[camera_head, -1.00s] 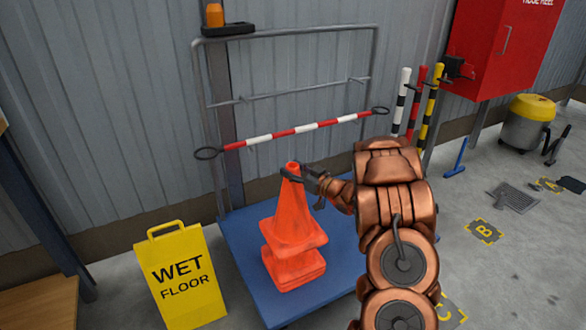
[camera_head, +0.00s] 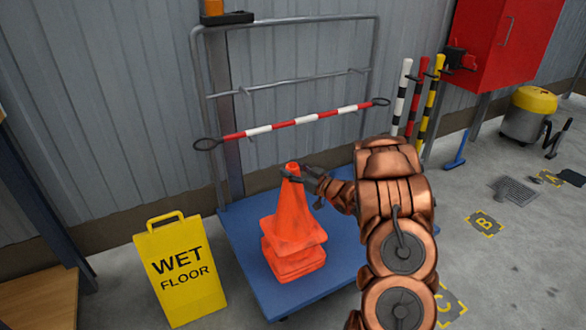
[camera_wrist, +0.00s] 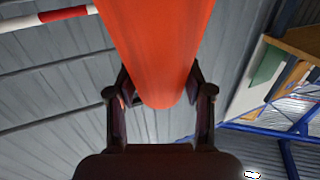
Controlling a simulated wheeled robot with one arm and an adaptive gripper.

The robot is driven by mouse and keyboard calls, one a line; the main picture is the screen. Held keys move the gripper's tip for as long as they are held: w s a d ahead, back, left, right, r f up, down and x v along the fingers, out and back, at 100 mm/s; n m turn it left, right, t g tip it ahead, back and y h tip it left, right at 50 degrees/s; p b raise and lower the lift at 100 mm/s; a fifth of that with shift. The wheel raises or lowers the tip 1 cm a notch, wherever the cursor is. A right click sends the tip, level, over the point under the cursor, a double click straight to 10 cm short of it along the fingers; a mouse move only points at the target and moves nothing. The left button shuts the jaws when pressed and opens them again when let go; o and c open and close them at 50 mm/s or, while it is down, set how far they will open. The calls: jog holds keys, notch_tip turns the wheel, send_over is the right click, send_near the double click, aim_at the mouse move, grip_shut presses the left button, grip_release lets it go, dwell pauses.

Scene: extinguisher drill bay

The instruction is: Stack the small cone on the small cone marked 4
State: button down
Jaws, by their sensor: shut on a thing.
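An orange small cone (camera_head: 292,220) stands upright on the blue platform trolley, its base just above or against other orange cone bases (camera_head: 295,264). My gripper (camera_head: 296,177) is shut around its narrow top. In the wrist view the cone (camera_wrist: 157,45) fills the middle between my two fingers (camera_wrist: 158,95). The lower cones show only as stacked bases and skirts; their upper parts are hidden under the held cone. No number 4 is readable. I cannot tell whether the held cone rests fully on them.
The blue trolley (camera_head: 245,250) has a grey rail frame (camera_head: 290,28) behind, with a red-white bar (camera_head: 300,122) across it. A yellow wet floor sign (camera_head: 181,270) stands at the left. Striped posts (camera_head: 415,100) and a red cabinet (camera_head: 505,45) are to the right.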

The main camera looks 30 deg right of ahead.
jog(key=shift+f+b, duration=1.1)
jog(key=shift+f, duration=2.65)
jog(key=shift+c, duration=1.8)
grip_release()
jog(key=shift+f, duration=0.1)
jog(key=v, duration=1.2)
